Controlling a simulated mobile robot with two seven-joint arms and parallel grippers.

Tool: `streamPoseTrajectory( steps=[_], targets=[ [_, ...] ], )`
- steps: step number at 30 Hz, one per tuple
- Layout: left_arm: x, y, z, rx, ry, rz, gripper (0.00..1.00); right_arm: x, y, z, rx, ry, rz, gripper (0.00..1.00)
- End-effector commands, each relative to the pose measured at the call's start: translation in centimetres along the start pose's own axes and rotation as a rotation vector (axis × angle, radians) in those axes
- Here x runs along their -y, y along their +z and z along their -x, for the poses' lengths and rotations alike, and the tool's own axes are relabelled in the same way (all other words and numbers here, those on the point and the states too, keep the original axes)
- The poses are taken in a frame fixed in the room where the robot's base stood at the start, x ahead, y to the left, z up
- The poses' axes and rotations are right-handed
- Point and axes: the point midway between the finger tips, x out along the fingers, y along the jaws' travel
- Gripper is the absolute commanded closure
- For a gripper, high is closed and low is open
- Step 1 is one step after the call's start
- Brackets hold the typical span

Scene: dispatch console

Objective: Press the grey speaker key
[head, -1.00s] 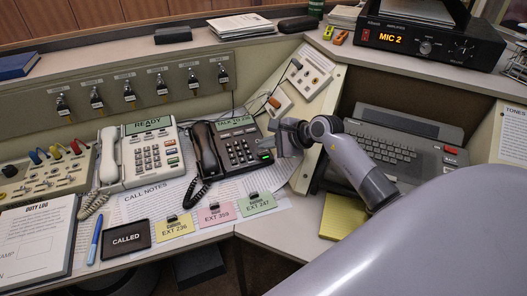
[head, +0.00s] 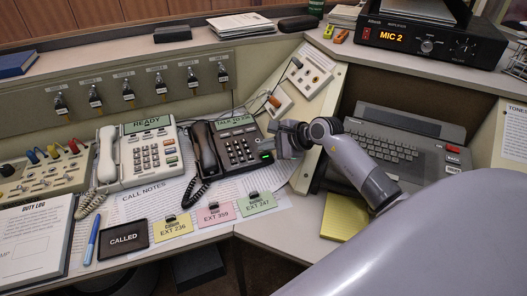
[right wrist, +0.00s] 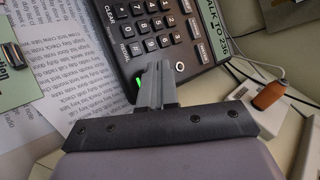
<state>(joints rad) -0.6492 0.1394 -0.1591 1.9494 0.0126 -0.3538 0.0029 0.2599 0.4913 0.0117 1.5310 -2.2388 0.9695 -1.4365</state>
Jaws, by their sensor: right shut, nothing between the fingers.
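The dark desk phone (head: 238,148) stands on the console with its handset (head: 203,151) at its left side. Its display reads "TALK TO 236". My right gripper (head: 274,143) is shut and empty at the phone's lower right corner. In the right wrist view its fingertips (right wrist: 158,70) reach over the phone's keypad edge, beside a green light (right wrist: 139,84). The grey speaker key cannot be made out; the fingers cover that part of the phone. Whether the tips touch the phone I cannot tell. My left gripper is not in view.
A white phone (head: 150,151) showing "READY" stands to the left. Yellow, pink and green extension cards (head: 215,214) lie in front. An orange-tipped plug (right wrist: 268,96) and cable are close to the gripper.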

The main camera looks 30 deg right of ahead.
Motion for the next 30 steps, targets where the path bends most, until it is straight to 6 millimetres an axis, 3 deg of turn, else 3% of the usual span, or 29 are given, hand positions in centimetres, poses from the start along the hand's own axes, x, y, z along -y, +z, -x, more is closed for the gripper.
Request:
streamPoseTrajectory(
  steps=[21,30],
  targets=[
    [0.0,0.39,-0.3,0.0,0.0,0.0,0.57,-0.24,-0.26,-0.3,-0.001,0.001,0.0,1.0],
    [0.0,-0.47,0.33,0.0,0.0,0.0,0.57,0.44,0.43,0.62,-0.001,0.002,0.0,1.0]
  ],
)
